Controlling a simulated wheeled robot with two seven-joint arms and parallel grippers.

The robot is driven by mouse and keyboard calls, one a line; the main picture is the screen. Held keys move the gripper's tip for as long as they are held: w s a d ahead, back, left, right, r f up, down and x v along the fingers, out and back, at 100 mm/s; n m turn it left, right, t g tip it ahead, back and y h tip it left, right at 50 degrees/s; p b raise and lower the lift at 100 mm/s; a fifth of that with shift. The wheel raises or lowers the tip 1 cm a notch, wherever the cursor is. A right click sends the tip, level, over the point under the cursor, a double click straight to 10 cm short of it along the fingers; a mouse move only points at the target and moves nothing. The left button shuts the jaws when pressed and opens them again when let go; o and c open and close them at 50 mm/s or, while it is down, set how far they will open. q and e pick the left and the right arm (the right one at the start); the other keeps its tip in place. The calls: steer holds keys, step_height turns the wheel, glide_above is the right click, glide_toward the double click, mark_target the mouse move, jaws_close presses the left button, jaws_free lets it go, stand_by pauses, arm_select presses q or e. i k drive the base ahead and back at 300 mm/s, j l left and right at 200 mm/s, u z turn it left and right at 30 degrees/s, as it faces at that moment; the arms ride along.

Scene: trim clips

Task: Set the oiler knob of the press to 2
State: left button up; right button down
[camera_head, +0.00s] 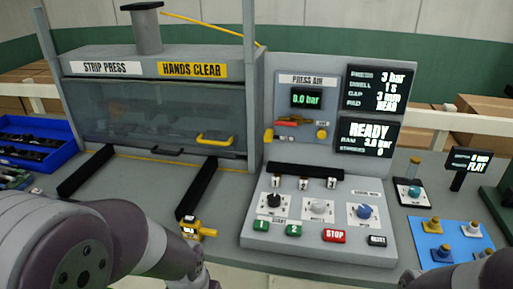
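The press (160,105) has a clear guard labelled "STRIP PRESS" and "HANDS CLEAR". Its console (318,248) carries a black knob (274,200), a white knob (318,207) and a blue knob (364,211), each on a white dial plate. Right of the console stands a small unit with a clear-looking cup on top and a dark dial knob (413,191). It may be the oiler; I cannot read its label or setting. My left arm fills the lower left and a bit of my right arm shows at the bottom right. Neither gripper's fingers show.
Green buttons (261,225) and a red STOP button (334,236) sit along the console front. A yellow device (194,229) lies left of it. A blue plate (432,238) with several pegs is at the right; a blue bin (32,127) is at the left. The screen (366,136) reads READY.

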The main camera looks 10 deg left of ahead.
mark_target(415, 191)
steer(key=k+j+u, duration=0.3)
steer(key=j, duration=0.25)
steer(key=j+u, duration=0.15)
steer(key=j+z, duration=0.1)
steer(key=z, duration=1.35)
steer(key=i+l, duration=0.85)
steer(key=i+j+u, duration=0.05)
steer(key=i, duration=0.1)
